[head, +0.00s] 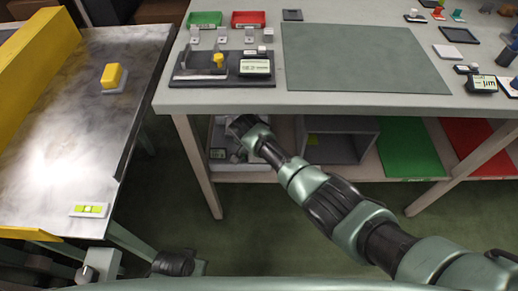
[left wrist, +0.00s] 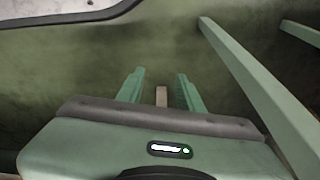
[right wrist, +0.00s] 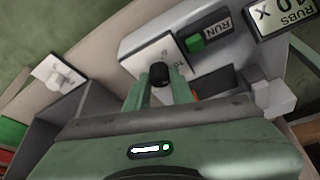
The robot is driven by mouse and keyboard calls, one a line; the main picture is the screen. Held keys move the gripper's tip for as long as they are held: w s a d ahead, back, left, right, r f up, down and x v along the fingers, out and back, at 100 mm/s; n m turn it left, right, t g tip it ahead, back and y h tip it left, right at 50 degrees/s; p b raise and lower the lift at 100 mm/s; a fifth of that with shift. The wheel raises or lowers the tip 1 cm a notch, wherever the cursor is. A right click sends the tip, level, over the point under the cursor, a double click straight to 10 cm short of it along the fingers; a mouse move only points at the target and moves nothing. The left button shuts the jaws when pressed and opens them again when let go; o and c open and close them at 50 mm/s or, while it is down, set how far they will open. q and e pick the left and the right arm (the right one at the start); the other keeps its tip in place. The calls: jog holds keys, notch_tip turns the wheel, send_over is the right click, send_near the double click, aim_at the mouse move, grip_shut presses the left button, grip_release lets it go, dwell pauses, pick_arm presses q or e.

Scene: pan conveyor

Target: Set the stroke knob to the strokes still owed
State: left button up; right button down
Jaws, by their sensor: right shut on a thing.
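My right gripper (right wrist: 158,82) is shut on a black knob (right wrist: 160,72) that stands on a white plate of a grey box (right wrist: 145,35). The fingers lie on both sides of the knob; its setting mark is hidden. A green button (right wrist: 195,43) labelled RUN (right wrist: 217,30) sits beside it. A plate reading RUBS (right wrist: 285,18) with partly cut-off characters is at the top right. In the head view my right arm reaches below the table edge, its fingers hidden. My left gripper (left wrist: 158,80) is open and empty above the floor.
A second white plate with a pale knob (right wrist: 60,77) shows left in the right wrist view. The table (head: 250,97) overhangs the lower shelf (head: 370,175), which holds a grey bin (head: 335,145) and a green mat (head: 405,150).

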pick_arm(q)
jog(key=shift+w+r, duration=0.2)
jog(key=shift+r, duration=0.15)
pick_arm(e)
jog(key=shift+s+f+m, duration=0.1)
jog(key=shift+m, duration=0.2)
pick_arm(q)
jog(key=shift+w+r, duration=0.15)
jog(key=shift+r, duration=0.05)
pick_arm(e)
jog(key=c, duration=1.2)
grip_release()
pick_arm(q)
jog(key=shift+s+f, duration=0.15)
jog(key=shift+s, duration=0.1)
jog(key=shift+s, duration=0.1)
